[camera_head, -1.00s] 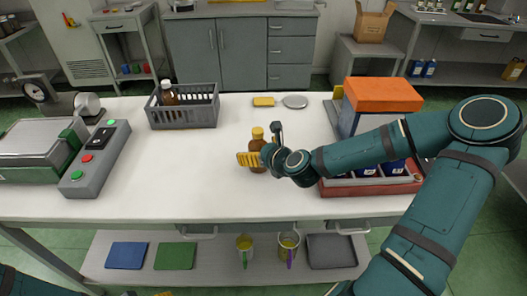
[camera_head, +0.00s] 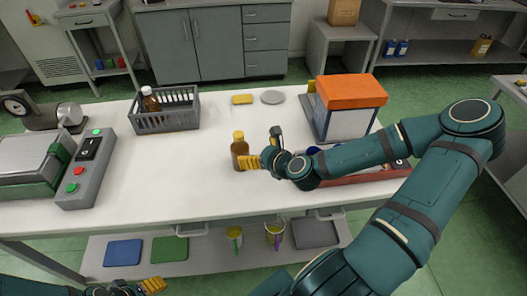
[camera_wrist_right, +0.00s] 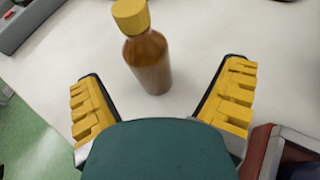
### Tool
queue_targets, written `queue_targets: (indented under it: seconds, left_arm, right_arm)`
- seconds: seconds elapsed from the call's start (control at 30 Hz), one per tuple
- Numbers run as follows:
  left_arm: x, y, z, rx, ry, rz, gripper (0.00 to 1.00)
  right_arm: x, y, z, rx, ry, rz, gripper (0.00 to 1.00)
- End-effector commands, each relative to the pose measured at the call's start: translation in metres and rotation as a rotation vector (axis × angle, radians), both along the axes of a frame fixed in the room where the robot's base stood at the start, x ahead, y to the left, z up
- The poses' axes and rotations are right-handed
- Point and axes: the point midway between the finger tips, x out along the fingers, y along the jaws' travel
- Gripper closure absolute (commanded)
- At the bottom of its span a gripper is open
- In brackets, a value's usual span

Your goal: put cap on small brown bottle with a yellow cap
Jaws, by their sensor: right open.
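The small brown bottle (camera_head: 240,156) stands upright on the white table. Its yellow cap (camera_head: 238,135) sits on top of its neck and looks straight. In the right wrist view, the bottle (camera_wrist_right: 150,68) and the cap (camera_wrist_right: 131,15) show ahead of my palm, with a finger on either side and clear gaps. My right gripper (camera_head: 264,150) is open and empty, just right of the bottle. My left gripper (camera_head: 150,286) is at the bottom edge, low in front of the table; only part of its yellow finger pad shows, so its jaws cannot be judged.
A grey crate (camera_head: 167,124) with a white-capped brown bottle stands at the back left. A grey control box (camera_head: 87,168) is at the left. An orange-topped box (camera_head: 350,92) and a red tray (camera_head: 370,176) are at the right. The table left of the bottle is clear.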

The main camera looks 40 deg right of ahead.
Motion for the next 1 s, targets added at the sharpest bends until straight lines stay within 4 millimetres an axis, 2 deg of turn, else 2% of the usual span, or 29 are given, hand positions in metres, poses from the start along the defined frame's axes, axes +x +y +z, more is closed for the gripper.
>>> queue_targets:
  seconds: [0.03, 0.47, 0.8, 1.0]
  left_arm:
    - [0.001, 0.000, 0.012, -0.001, -0.003, 0.002, 0.38]
    - [0.007, 0.003, 0.068, -0.001, -0.016, 0.012, 0.38]
    - [0.011, 0.005, 0.110, -0.003, -0.027, 0.021, 0.38]
    - [0.011, 0.005, 0.107, -0.002, -0.028, 0.021, 0.38]
  right_arm:
    - [-0.001, 0.000, 0.005, 0.005, 0.002, -0.001, 0.05]
    - [-0.011, 0.003, 0.007, 0.002, 0.006, 0.002, 0.05]
    - [-0.022, 0.016, 0.006, 0.001, 0.013, 0.017, 0.05]
    - [-0.042, 0.015, 0.009, -0.002, 0.014, 0.017, 0.05]
